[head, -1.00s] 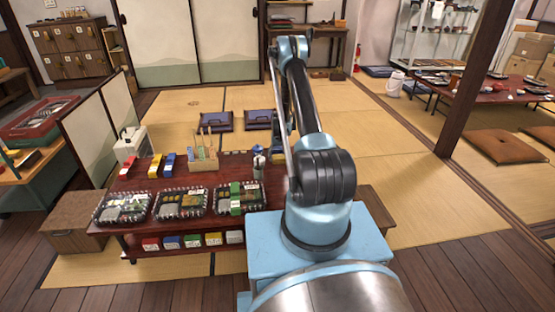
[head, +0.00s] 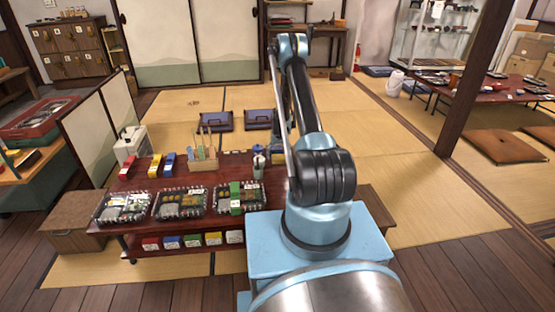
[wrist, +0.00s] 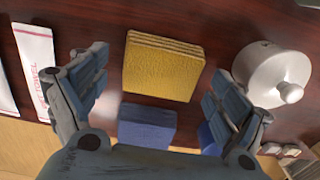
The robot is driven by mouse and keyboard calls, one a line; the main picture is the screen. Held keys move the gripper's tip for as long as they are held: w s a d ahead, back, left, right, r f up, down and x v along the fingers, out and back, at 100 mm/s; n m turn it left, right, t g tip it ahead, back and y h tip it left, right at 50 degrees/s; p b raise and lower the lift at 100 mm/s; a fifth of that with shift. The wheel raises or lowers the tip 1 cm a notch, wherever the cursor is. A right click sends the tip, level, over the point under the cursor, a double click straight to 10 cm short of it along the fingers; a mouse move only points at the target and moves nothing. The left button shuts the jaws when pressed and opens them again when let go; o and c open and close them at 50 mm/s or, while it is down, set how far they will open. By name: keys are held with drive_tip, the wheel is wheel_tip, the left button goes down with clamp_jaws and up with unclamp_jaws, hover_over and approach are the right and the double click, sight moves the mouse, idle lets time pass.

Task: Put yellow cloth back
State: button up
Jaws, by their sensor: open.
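The yellow cloth (wrist: 163,68), a thick folded square with its layered edge at the top, lies on the dark red table in the wrist view. My gripper (wrist: 158,66) is open, its two fingers spread to the left and right of the cloth in the picture. Nothing is held; I cannot tell the height above the cloth. A blue folded cloth (wrist: 147,125) lies just below the yellow one, and another blue piece (wrist: 208,138) is partly hidden by the right finger. In the head view my arm hides the gripper, and I cannot clearly make out this cloth.
A white lidded pot (wrist: 270,75) stands close right of my gripper. A white towel packet (wrist: 35,68) lies on the left. In the head view, the low table (head: 125,183) carries several lunch boxes (head: 180,203) and a wooden utensil holder (head: 203,163). Open tatami lies beyond.

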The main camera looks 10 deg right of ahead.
wheel_tip(320, 180, up, 12)
wheel_tip(320, 180, up, 18)
hover_over(279, 156)
drive_tip(key=s, duration=0.9)
drive_tip(key=s+r+t, duration=0.1)
drive_tip(key=s+r, duration=1.2)
drive_tip(key=s, duration=0.3)
drive_tip(key=s+r, duration=0.3)
drive_tip(key=s, duration=1.6)
drive_tip(key=s+f+t, duration=0.1)
drive_tip(key=s+f, duration=0.6)
drive_tip(key=s, duration=0.6)
drive_tip(key=shift+s+a, duration=0.2)
drive_tip(key=shift+a, duration=0.25)
